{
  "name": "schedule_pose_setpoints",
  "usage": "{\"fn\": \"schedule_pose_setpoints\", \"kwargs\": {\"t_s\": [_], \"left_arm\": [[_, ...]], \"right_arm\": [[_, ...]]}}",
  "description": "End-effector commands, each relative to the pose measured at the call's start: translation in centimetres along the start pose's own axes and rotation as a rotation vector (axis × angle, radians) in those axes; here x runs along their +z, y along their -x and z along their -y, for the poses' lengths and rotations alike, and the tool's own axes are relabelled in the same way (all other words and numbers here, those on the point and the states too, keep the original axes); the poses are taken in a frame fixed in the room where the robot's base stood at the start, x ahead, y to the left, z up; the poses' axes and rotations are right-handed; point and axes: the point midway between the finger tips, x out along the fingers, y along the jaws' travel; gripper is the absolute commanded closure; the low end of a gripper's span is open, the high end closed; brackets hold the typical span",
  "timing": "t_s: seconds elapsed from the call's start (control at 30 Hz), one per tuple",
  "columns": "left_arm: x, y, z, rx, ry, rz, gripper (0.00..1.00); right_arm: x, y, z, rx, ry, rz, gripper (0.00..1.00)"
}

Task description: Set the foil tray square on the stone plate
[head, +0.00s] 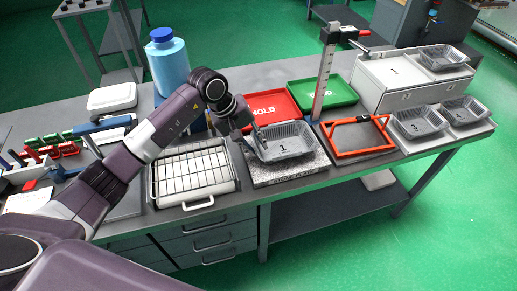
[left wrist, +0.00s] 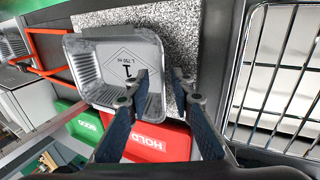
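The foil tray (head: 285,150), silver with a "1" printed on its floor, is over the speckled stone plate (head: 288,176), toward its back. A bare strip of plate shows in front. In the left wrist view the tray (left wrist: 92,75) looks slightly turned against the plate (left wrist: 185,30); I cannot tell whether it rests flat. My left gripper (head: 252,136) is at the tray's left wall. In the left wrist view its fingertips (left wrist: 160,80) straddle that wall, one inside and one outside, with a gap visible. My right gripper is in neither view.
A wire rack (head: 192,170) stands left of the plate. Behind are a red HOLD tray (head: 270,101) and a green tray (head: 322,93). A height gauge (head: 324,80) and an orange frame (head: 358,152) stand at right. More foil trays (head: 420,122) lie farther right.

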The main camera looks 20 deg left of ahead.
Motion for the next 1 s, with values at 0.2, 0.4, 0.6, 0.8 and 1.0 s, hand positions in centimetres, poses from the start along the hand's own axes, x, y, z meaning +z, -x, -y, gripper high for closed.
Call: {"fn": "schedule_pose_setpoints", "kwargs": {"t_s": [0.2,0.4,0.6,0.8,1.0], "left_arm": [[-0.2,4.9,0.1,0.000,-0.003,-0.006,0.78],[-0.1,8.3,0.1,0.000,-0.003,-0.003,0.78],[0.1,9.6,0.0,-0.001,-0.001,0.000,0.78],[0.1,9.7,0.0,-0.001,-0.001,0.001,0.78],[0.1,9.7,0.0,-0.001,-0.001,0.001,0.78]], "right_arm": [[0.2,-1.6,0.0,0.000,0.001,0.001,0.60],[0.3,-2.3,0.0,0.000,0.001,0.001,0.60],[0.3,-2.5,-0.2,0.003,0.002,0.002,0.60],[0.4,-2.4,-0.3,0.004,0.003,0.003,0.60],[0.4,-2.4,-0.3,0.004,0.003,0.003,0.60]]}}
